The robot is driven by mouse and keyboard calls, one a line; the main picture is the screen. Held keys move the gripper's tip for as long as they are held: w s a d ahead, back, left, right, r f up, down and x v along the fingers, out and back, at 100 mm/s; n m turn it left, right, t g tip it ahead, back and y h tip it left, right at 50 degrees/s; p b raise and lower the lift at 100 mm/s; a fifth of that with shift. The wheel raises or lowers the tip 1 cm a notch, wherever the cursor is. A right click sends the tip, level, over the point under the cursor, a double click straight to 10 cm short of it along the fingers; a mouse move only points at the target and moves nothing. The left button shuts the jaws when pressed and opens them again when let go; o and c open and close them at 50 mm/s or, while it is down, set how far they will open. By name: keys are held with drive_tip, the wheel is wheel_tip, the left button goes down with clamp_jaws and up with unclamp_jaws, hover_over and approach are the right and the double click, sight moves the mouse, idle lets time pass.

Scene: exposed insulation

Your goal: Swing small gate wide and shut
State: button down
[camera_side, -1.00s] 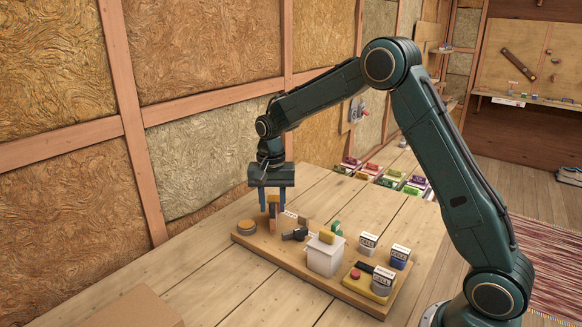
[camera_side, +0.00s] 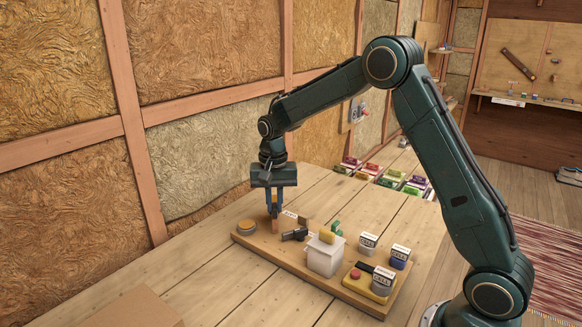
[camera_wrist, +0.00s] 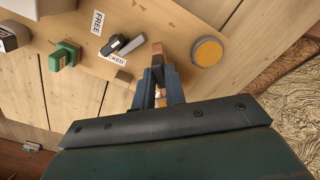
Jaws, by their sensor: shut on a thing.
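The small gate (camera_side: 275,225) looks like a narrow, upright orange-brown wooden piece on the wooden board (camera_side: 262,243), near its far left end. It also shows in the wrist view (camera_wrist: 157,52), just beyond the fingertips. My gripper (camera_side: 274,210) points down over it, its blue fingers close together and shut on its upper part. In the wrist view, my gripper's fingers (camera_wrist: 159,82) stand on either side of it. The fingers hide much of the gate, so its hinge and its exact angle cannot be made out.
A dark lever (camera_side: 295,235) lies right of the gate, with FREE and LOCKED labels by it in the wrist view.

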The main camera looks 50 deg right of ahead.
drive_tip(key=shift+s+d+n, duration=0.45)
drive_tip(key=shift+n, duration=0.45)
drive_tip(key=d+n, duration=0.1)
drive_tip(key=s+d+n, duration=0.1)
drive_tip(key=n, duration=0.1)
drive_tip(key=shift+s+d+n, duration=0.2)
drive_tip(key=shift+d+n, duration=0.55)
drive_tip(key=shift+n, duration=0.55)
drive_tip(key=shift+s+d+n, duration=0.15)
drive_tip(key=shift+d+n, duration=0.55)
drive_tip(key=shift+n, duration=0.6)
drive_tip(key=shift+r, duration=0.1)
drive_tip(key=c, duration=1.4)
unclamp_jaws()
drive_tip(key=shift+c, duration=0.2)
drive_tip(key=shift+r, duration=0.1)
wheel_tip(320, 180, up, 14)
drive_tip(key=shift+f, duration=0.2)
